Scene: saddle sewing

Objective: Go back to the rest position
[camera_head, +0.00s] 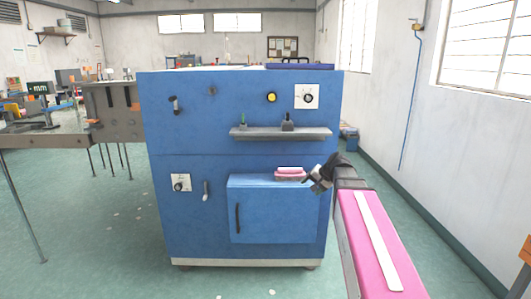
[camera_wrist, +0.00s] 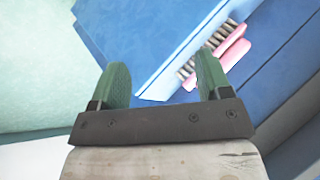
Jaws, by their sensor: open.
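My gripper (camera_head: 312,181) is in front of the right side of the blue machine, at the end of my arm reaching in from the lower right. In the wrist view its two green fingers (camera_wrist: 162,78) stand wide apart with nothing between them. A pink object (camera_head: 290,174) lies on top of the blue box front of the machine, just left of my gripper. In the wrist view the pink object (camera_wrist: 228,52) shows a row of bristle-like pieces, beyond the right finger. That finger partly overlaps it in the picture; I cannot tell whether they touch.
The blue machine (camera_head: 200,140) fills the middle, with a grey shelf (camera_head: 262,134) holding small tools above the box. A metal table (camera_head: 40,139) stands at the left. A white wall (camera_head: 410,130) is at the right. Green floor (camera_head: 90,240) is open at the front left.

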